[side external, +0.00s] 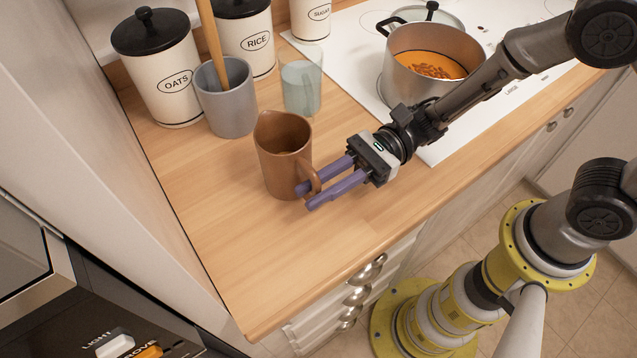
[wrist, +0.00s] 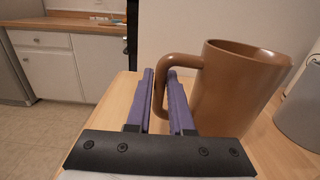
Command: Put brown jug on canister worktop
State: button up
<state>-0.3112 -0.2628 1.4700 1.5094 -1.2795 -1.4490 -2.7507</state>
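The brown jug (side external: 283,158) is upright at the wooden canister worktop (side external: 225,240), in front of the grey utensil pot; whether its base touches the wood is hard to tell. Its handle points toward my gripper. My gripper (side external: 305,198) comes in from the right, with its two purple fingers low and on either side of the handle. In the wrist view, the jug (wrist: 230,90) stands right of the fingers (wrist: 161,72), and its handle lies between them. The fingers are close together and look shut on the handle. The jug's far side is hidden.
The oats canister (side external: 165,75), rice canister (side external: 250,45), grey pot (side external: 230,108) and a glass (side external: 301,88) stand behind the jug. A saucepan (side external: 415,85) is on the white hob (side external: 350,55). The worktop's front left is clear. A tall panel borders the left.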

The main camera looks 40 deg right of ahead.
jog(key=o, duration=0.3)
jog(key=shift+o, duration=0.2)
